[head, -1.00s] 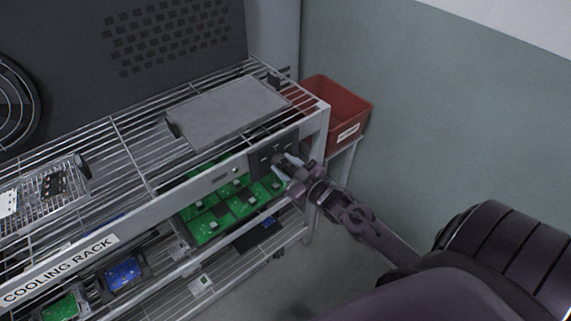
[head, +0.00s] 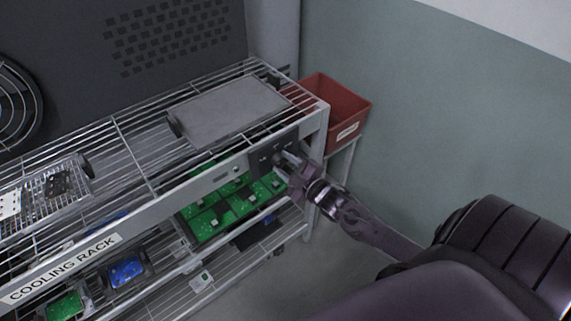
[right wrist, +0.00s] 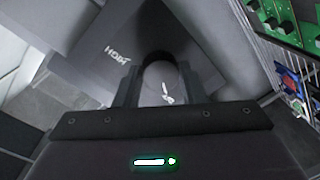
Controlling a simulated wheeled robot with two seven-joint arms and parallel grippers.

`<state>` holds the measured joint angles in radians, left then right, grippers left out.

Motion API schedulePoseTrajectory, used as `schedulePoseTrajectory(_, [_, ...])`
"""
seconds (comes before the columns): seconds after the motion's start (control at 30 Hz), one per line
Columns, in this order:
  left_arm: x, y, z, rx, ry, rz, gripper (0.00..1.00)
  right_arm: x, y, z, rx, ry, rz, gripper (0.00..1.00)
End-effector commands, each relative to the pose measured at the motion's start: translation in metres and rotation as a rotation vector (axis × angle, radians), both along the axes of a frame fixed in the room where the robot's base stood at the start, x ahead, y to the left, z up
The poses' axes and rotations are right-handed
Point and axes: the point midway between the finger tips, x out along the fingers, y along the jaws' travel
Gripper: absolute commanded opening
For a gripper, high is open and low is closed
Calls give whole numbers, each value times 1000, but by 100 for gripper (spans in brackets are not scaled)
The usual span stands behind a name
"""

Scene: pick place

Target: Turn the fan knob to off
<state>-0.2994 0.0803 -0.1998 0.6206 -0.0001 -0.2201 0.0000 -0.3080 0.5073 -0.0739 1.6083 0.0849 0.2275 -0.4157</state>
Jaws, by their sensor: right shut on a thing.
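The dark fan control panel (head: 261,162) is on the front of the cooling rack, near its right end. My right gripper (head: 284,163) is at this panel, its arm coming in from the lower right. In the right wrist view the fingers (right wrist: 158,88) are shut on the round fan knob (right wrist: 159,72), one on each side. A white mark shows near the knob's middle. A "HIGH" label (right wrist: 117,54) shows on the panel beside it, turned relative to the picture. Most of the knob is hidden by the gripper in the head view. My left gripper is not in view.
The wire cooling rack (head: 112,124) holds a grey flat plate (head: 229,112) on top and several green boards (head: 207,222) below the panel. A red bin (head: 345,101) stands behind the rack's right end. Open floor lies right of the rack.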

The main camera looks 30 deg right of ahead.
Motion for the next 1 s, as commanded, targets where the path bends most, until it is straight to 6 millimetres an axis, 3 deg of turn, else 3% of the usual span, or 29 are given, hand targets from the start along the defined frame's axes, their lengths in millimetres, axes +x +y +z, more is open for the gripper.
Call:
schedulePoseTrajectory(0.4, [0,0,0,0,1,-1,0,0,0,0,-8,0,0,14])
schedulePoseTrajectory(0.43, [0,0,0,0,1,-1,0,0,0,0,-8,0,1,40])
schedulePoseTrajectory(0.57, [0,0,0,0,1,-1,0,0,0,0,-7,1,0,57])
schedulePoseTrajectory(0.87, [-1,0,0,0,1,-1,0,-1,0,0,-6,1,0,58])
schedulePoseTrajectory(1.0, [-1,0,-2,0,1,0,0,-12,-1,-1,-6,3,1,58])
